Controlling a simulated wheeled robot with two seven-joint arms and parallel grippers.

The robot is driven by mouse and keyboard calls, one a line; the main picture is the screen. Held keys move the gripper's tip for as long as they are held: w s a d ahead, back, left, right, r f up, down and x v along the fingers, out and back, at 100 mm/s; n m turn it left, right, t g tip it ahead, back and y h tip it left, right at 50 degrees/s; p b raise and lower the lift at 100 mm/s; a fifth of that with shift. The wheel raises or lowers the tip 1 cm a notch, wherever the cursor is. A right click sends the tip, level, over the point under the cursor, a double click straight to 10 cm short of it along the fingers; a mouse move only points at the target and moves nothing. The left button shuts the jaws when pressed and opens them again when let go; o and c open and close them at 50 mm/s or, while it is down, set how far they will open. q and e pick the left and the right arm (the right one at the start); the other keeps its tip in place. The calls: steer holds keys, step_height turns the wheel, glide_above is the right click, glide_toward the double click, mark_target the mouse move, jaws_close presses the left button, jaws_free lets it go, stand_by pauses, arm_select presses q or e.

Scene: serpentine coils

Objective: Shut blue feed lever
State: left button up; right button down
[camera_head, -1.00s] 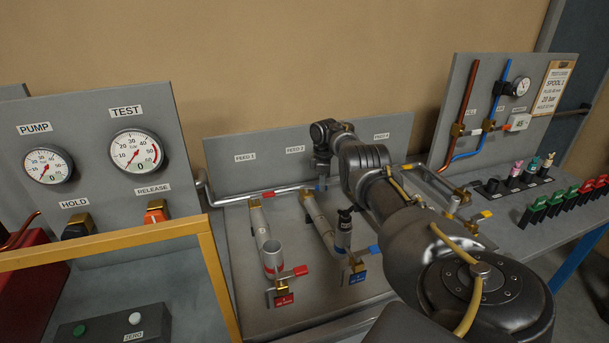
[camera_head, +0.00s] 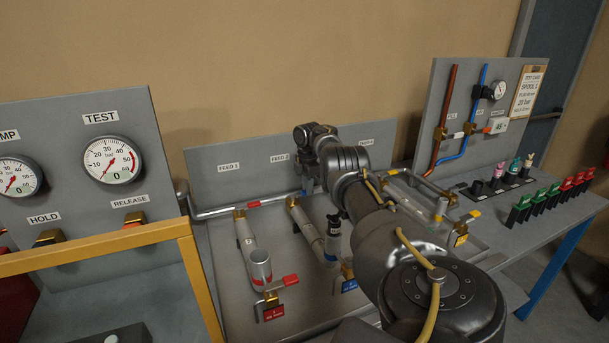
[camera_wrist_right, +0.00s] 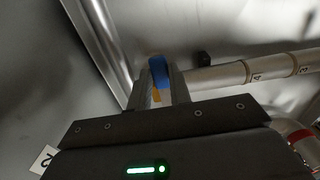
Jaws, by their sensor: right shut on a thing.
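The blue feed lever (camera_wrist_right: 158,74) shows in the right wrist view between the two fingers of my right gripper (camera_wrist_right: 160,84), which is shut on it. A bit of brass shows just below the blue. In the head view my right gripper (camera_head: 308,182) is small, at the back of the bench below the FEED 2 label (camera_head: 280,158). My arm hides much of that area, so the lever's angle to its pipe cannot be told. The red feed lever (camera_head: 254,204) lies along the back pipe to the left. My left gripper is not in view.
A red-handled valve (camera_head: 274,298) and a blue-tagged valve (camera_head: 349,284) sit there. A yellow frame (camera_head: 205,285) is at left. Green and red clips (camera_head: 550,197) stand right.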

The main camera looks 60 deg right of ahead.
steer(key=shift+a+f, duration=0.1)
steer(key=c, duration=1.3)
jaws_free()
steer(key=shift+w, duration=0.1)
step_height(320, 180, up, 11)
steer(key=shift+f+b, duration=0.1)
steer(key=shift+b, duration=0.6)
